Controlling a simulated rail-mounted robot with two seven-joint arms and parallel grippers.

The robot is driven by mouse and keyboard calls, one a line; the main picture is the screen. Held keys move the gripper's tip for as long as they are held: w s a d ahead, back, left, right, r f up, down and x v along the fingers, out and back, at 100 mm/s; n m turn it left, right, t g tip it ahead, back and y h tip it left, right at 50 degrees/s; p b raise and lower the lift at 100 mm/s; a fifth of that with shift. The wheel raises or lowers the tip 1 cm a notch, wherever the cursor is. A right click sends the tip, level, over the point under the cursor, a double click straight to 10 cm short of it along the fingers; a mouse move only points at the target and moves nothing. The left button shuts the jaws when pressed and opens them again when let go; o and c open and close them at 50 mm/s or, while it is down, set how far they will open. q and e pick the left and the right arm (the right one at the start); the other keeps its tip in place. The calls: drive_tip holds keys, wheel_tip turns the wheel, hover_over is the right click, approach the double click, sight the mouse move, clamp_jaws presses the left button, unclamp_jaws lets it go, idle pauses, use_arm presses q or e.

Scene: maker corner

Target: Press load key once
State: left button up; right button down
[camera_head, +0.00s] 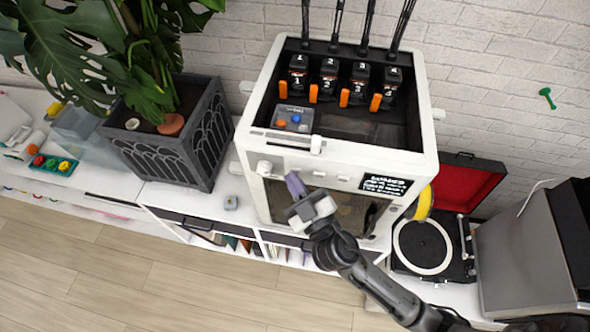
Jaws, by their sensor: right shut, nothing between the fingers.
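A white machine (420,130) stands on the low white cabinet, with several numbered black units with orange levers inside its open top. A small grey key panel (293,118) with orange and blue keys sits at the upper left of its front part. I cannot read which key is the load key. A white knob (264,168) and a black label (386,186) are on the front face. My right gripper (293,182) is shut and empty, in front of the front face, below the key panel and right of the knob. I cannot tell whether it touches the machine. My left gripper is out of view.
A dark planter (165,150) with a large plant stands left of the machine. A turntable (425,246) with a red-lined lid and a grey box (520,265) are at the right. A yellow round thing (423,204) is at the machine's right side. The wooden floor (120,270) in front is clear.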

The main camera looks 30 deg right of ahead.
drive_tip(key=shift+s, duration=0.1)
drive_tip(key=shift+s+a, duration=0.45)
drive_tip(key=shift+s, duration=0.05)
drive_tip(key=s+a, duration=0.1)
drive_tip(key=s, duration=0.1)
drive_tip(key=s+a+b, duration=0.1)
drive_tip(key=s+a, duration=0.1)
drive_tip(key=shift+a+b, duration=0.1)
drive_tip(key=shift+b, duration=0.2)
idle(0.4)
idle(0.7)
